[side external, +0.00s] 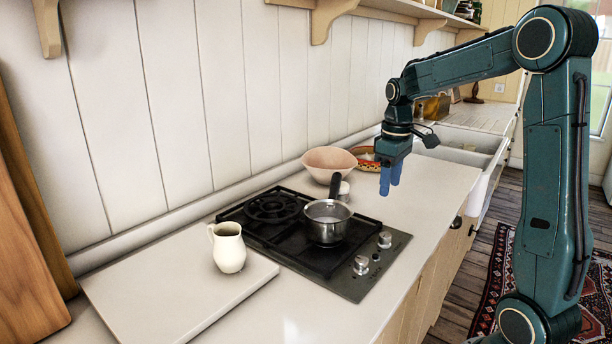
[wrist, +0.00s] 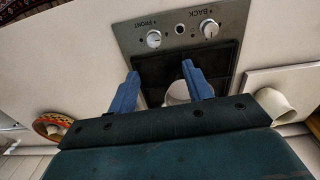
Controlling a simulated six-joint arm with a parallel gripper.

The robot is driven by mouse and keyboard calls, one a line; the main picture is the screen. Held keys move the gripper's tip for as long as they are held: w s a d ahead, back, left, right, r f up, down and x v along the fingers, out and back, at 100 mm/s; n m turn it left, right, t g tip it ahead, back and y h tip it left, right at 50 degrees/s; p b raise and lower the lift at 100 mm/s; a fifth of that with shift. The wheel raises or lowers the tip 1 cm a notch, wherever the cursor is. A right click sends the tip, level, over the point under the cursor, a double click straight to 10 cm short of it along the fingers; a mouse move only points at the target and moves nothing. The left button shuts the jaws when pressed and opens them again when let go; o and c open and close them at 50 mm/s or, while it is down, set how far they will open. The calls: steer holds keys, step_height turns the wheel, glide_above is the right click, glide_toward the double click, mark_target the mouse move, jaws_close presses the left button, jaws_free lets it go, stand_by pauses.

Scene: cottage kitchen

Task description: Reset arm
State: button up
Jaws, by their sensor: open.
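My gripper (side external: 389,181) has blue fingers and hangs pointing down in the air, above the counter to the right of the hob. Its fingers stand apart with nothing held between them; in the wrist view the open gripper (wrist: 160,68) shows over the black hob. A steel saucepan (side external: 328,228) with a dark handle stands on the hob (side external: 282,254). A pale rounded thing (wrist: 177,93) shows beyond the fingers in the wrist view, partly hidden, and I cannot tell what it is.
A cream jug (side external: 228,249) stands on a white board (side external: 150,290) left of the hob. A pink bowl (side external: 329,163) and a patterned bowl (side external: 366,157) stand near the wall. A sink (side external: 462,153) lies beyond. The counter's front right strip is clear.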

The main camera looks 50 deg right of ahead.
steer(key=s+a+r+t, duration=0.1)
steer(key=s+a+r, duration=0.15)
steer(key=a, duration=0.35)
steer(key=s+a+r+t, duration=0.1)
steer(key=s+a+r, duration=0.15)
steer(key=a, duration=0.35)
steer(key=s+a+f+t, duration=0.1)
steer(key=s+a+t, duration=0.2)
steer(key=s+a, duration=0.6)
steer(key=shift+s+f, duration=0.35)
steer(key=shift+s, duration=0.1)
